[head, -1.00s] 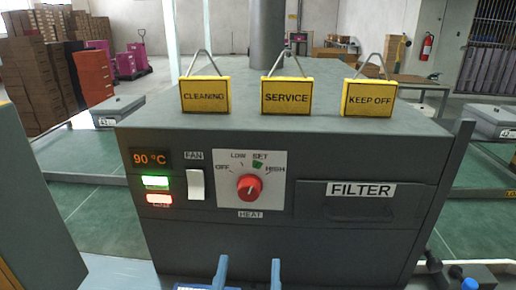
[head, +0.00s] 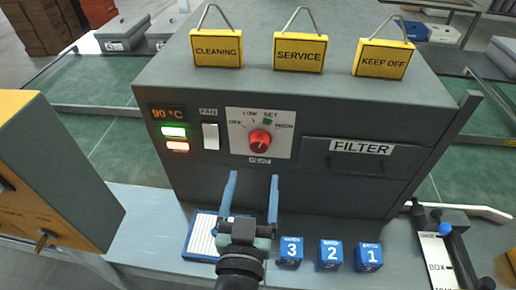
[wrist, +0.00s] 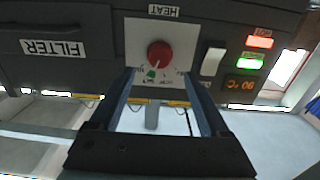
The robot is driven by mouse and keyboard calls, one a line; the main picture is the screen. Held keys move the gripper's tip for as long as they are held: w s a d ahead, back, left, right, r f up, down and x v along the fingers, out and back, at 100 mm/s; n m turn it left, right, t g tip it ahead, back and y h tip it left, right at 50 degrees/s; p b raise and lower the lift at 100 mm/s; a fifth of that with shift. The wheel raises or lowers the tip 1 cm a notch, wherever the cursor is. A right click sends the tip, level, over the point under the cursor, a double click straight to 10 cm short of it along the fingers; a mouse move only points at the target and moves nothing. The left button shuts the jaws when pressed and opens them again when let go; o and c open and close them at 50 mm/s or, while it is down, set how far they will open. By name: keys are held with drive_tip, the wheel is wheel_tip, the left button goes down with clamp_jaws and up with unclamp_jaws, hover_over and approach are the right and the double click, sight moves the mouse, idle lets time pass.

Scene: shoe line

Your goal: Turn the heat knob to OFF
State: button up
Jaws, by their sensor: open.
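The red heat knob (head: 261,138) sits on a white dial plate (head: 242,142) marked OFF, LOW, SET and HIGH on the grey machine's front. A green mark is beside SET. The knob's pointer is small; it seems to face the SET side, not OFF. In the wrist view, upside down, the knob (wrist: 159,53) shows just beyond and between the fingertips. My gripper (head: 252,178) has two blue fingers, open and empty, below the dial plate in the head view. The gripper (wrist: 158,74) is not touching the knob.
A white fan switch (head: 211,136) and lit 90 °C display (head: 168,113) are left of the dial. A FILTER drawer (head: 361,157) is at right. Yellow signs (head: 298,53) stand on top. Blue numbered blocks (head: 330,255) and a clipboard (head: 203,235) lie on the bench below.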

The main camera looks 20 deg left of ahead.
sight(259, 149)
drive_tip(key=p+x, duration=0.1)
drive_tip(key=x, duration=0.7)
drive_tip(key=shift+c, duration=0.2)
clamp_jaws()
